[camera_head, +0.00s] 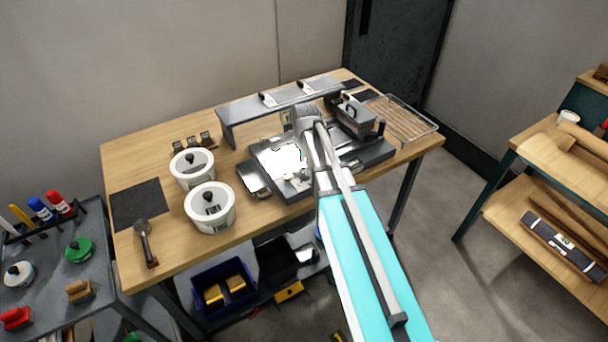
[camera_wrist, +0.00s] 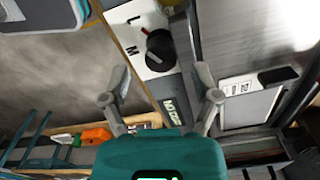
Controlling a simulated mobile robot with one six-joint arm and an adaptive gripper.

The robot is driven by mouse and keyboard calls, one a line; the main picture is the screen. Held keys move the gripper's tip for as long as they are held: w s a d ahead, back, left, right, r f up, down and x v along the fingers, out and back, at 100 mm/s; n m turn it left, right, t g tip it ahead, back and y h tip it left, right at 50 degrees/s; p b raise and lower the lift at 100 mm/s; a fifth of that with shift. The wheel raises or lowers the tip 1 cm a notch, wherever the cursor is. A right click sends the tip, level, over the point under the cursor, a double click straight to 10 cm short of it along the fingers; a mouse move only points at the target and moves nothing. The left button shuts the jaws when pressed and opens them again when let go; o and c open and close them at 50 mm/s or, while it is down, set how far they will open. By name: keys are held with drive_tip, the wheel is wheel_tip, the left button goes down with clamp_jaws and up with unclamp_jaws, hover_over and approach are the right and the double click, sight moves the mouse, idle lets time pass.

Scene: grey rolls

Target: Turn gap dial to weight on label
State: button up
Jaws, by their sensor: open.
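In the wrist view, a round black dial (camera_wrist: 160,50) with a red mark sits on a white plate (camera_wrist: 127,22) lettered L and M. The red mark points up and left, on the side of the letters; its exact setting is unclear. My gripper (camera_wrist: 162,76) is open and empty, its fingers spread to either side below the dial and apart from it. In the head view my arm covers part of the grey machine (camera_head: 375,152) on the bench, and the dial cannot be made out. White tubs (camera_head: 192,168) (camera_head: 211,208) carry labels (camera_head: 212,210) too small to read.
A wooden bench (camera_head: 130,160) holds a grey raised shelf (camera_head: 240,112) with small cards, a wire rack (camera_head: 403,118), a scoop (camera_head: 145,240) and a dark mat (camera_head: 137,203). A tool cart (camera_head: 95,255) stands left. Shelving (camera_head: 545,150) stands right, with open floor between.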

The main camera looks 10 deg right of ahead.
drive_tip(key=shift+f+b, duration=0.85)
drive_tip(key=shift+f, duration=0.3)
drive_tip(key=c, duration=1)
drive_tip(key=shift+a, duration=0.25)
clamp_jaws()
drive_tip(key=shift+d, duration=0.15)
